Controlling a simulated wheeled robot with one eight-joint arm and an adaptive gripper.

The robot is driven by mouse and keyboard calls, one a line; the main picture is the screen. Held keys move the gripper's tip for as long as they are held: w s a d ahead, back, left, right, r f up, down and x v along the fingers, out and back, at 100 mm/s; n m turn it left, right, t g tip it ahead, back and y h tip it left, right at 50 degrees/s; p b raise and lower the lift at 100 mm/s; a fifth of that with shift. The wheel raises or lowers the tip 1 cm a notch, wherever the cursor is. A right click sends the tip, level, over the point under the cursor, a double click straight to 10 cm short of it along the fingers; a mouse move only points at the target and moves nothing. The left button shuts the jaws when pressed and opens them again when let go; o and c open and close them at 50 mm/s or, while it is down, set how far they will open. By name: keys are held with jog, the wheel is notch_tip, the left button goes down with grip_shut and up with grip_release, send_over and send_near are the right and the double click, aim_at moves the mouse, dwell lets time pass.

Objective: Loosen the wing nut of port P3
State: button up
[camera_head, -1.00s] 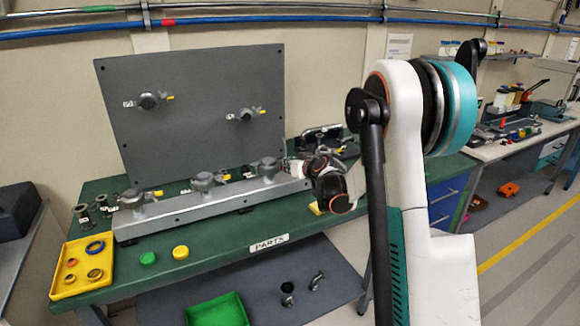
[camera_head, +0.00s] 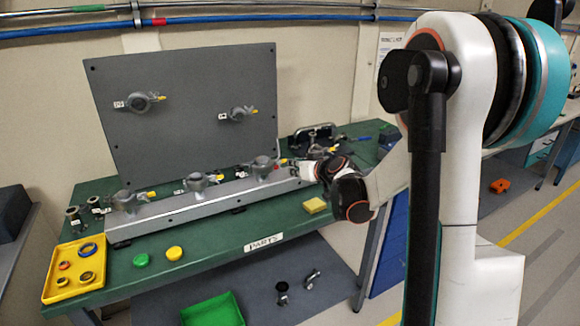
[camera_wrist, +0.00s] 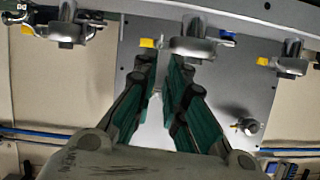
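The grey rail (camera_head: 215,203) on the green table carries three metal clamped ports, at left (camera_head: 128,200), middle (camera_head: 197,183) and right (camera_head: 262,167). Yellow wing nuts show beside the clamps. No label is readable, so I cannot tell which port is P3. My gripper is largely hidden behind my arm in the head view, near the rail's right end. In the wrist view my gripper (camera_wrist: 163,72) is open, with teal-padded fingers apart. Its fingertips are just below a clamp (camera_wrist: 191,46) and its yellow wing nut (camera_wrist: 147,43). Nothing is seen held; contact cannot be told.
A grey upright panel (camera_head: 185,115) with two more ports stands behind the rail. A yellow tray (camera_head: 75,285) with rings, green cap (camera_head: 141,260), yellow cap (camera_head: 174,253) and yellow block (camera_head: 314,205) lie in front. A green bin (camera_head: 212,312) is below.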

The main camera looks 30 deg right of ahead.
jog(key=shift+v, duration=0.9)
